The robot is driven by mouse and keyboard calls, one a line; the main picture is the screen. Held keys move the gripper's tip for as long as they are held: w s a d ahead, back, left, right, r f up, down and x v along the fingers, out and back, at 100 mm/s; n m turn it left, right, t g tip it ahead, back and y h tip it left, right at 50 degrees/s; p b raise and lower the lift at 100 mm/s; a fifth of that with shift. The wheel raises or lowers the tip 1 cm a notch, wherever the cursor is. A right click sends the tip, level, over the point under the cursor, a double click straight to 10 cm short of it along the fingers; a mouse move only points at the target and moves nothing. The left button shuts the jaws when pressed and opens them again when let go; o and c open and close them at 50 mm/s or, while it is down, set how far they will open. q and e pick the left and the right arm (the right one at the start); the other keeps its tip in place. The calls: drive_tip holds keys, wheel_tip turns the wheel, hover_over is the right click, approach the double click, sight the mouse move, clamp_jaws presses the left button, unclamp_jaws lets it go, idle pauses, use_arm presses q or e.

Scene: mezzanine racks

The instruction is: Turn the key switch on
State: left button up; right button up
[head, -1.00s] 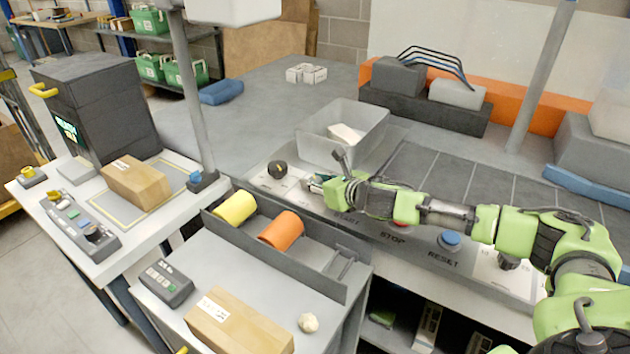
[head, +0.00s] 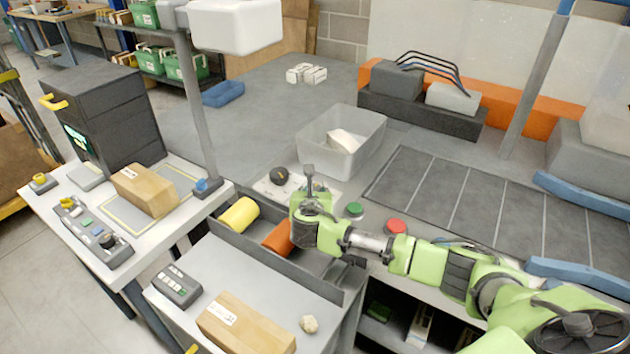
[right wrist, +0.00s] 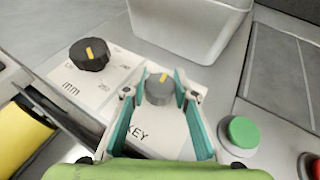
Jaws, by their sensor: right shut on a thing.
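The key switch (right wrist: 159,92) is a round grey knob with a yellow mark, on a light plate lettered KEY. In the right wrist view its mark points up the picture, tilted slightly right. My right gripper (right wrist: 158,82) has its two teal fingers on either side of the knob, shut on it. In the head view my right gripper (head: 307,198) is over the console's front edge and hides the key switch. My left gripper is not in view.
A black dial (head: 280,176) sits just left of the key switch. A green button (head: 354,209) and a red button (head: 397,228) are to the right. A translucent bin (head: 342,150) stands behind.

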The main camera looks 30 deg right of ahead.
drive_tip(key=shift+a+m+g+h, duration=0.2)
drive_tip(key=shift+m+g+h, duration=0.5)
drive_tip(key=shift+m+h, duration=0.25)
drive_tip(key=shift+m+g+h, duration=0.35)
drive_tip(key=shift+m+g, duration=0.05)
drive_tip(key=shift+m, duration=0.15)
drive_tip(key=shift+f+m+g+h, duration=0.2)
drive_tip(key=shift+m+g+h, duration=0.4)
drive_tip(key=shift+m+g, duration=0.2)
drive_tip(key=m+g+h+b, duration=0.2)
drive_tip(key=m+g+b, duration=0.2)
drive_tip(key=b, duration=0.4)
drive_tip(key=shift+d+f+m+g, duration=0.1)
drive_tip(key=shift+m+g, duration=0.2)
drive_tip(key=shift+g, duration=0.1)
drive_tip(key=shift+r+m+g+h+b, duration=0.25)
drive_tip(key=shift+m+g+b, duration=0.4)
drive_tip(key=shift+b, duration=0.65)
drive_tip(key=shift+d, duration=0.1)
drive_tip(key=o, duration=1.1)
